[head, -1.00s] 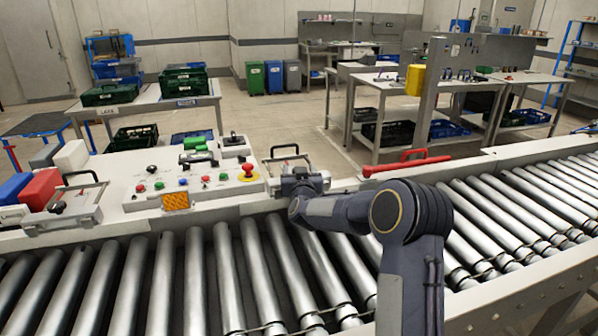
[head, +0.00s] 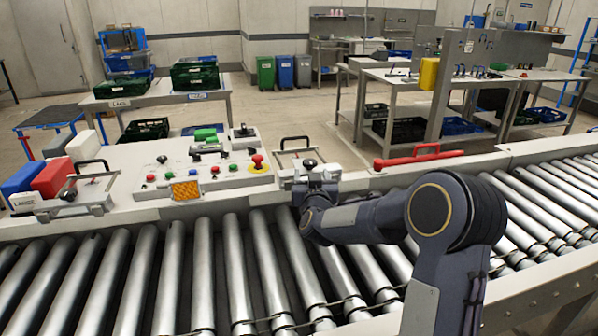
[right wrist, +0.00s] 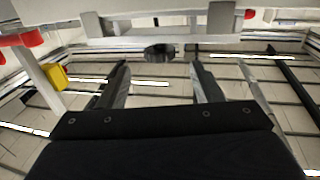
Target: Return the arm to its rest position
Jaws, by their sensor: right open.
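My right arm reaches in from the lower right in the head view, across the roller conveyor (head: 232,262). My right gripper (head: 316,172) is at the panel's front edge, by the metal latch with a black handle (head: 296,143). In the right wrist view its two fingers (right wrist: 160,80) stand apart with nothing held between them. A dark round knob (right wrist: 160,52) shows just beyond the fingertips there; I cannot tell whether they touch it. My left gripper is not in view.
The control panel (head: 150,172) carries several buttons, a red mushroom button (head: 258,160) and an orange grille (head: 186,190). A red bar handle (head: 418,156) lies right of my gripper. A second latch (head: 75,192) is at the left. The visible rollers are bare.

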